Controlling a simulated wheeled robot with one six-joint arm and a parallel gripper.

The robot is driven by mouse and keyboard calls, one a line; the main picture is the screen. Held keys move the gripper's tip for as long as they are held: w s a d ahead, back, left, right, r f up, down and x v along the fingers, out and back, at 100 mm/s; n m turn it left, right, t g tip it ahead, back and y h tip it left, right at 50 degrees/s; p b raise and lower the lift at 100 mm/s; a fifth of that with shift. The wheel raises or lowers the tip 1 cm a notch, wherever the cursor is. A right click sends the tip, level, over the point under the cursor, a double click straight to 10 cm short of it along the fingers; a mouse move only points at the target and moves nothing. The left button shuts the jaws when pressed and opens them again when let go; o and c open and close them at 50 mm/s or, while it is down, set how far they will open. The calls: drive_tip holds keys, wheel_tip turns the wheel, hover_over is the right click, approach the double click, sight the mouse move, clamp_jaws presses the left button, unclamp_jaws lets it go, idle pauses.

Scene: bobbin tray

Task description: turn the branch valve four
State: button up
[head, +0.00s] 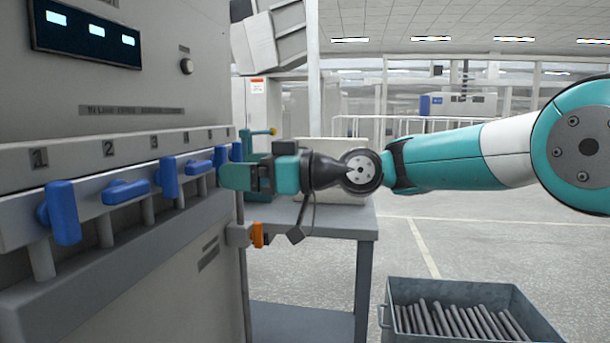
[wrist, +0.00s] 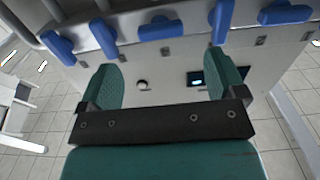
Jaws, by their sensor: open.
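A row of blue valve handles runs along the grey panel, numbered from 1 at the near left. The fourth handle, branch valve four (head: 199,167), lies about level, crosswise to its pipe. It also shows in the wrist view (wrist: 160,29), where the panel appears upside down. My gripper (head: 230,177) is open and empty just in front of the far handles. In the wrist view its two green fingers (wrist: 163,73) are wide apart, with handle four between them sideways and beyond their tips. I see no contact. Handle five (wrist: 103,37) stands upright beside it.
Handle three (head: 167,177) stands upright and is close on the other side. Handle two (head: 125,191) lies level; handle one (head: 62,212) is upright. A grey table (head: 345,222) stands behind my gripper. A bin (head: 460,290) of dark rods sits on the floor at right.

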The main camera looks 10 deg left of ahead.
drive_tip(key=d, duration=1)
drive_tip(key=shift+s, duration=0.4)
drive_tip(key=s+d+f+m+h, duration=0.35)
drive_tip(key=s+d+f, duration=0.25)
drive_tip(key=s, duration=0.2)
drive_tip(key=s+d+f+m+g+h, duration=0.1)
drive_tip(key=s+d+f+m+h, duration=0.2)
drive_tip(key=s+d+f+h, duration=0.45)
drive_tip(key=s+d+f+m+h, duration=0.25)
drive_tip(key=s+d+f, duration=0.2)
drive_tip(key=s, duration=0.55)
wheel_tip(320, 180, up, 26)
drive_tip(key=d+m+p, duration=0.1)
drive_tip(key=p, duration=2.4)
drive_tip(key=shift+s+d+p, duration=0.3)
drive_tip(key=shift+s+d, duration=0.05)
drive_tip(key=shift+d, duration=0.05)
drive_tip(key=shift+f, duration=0.1)
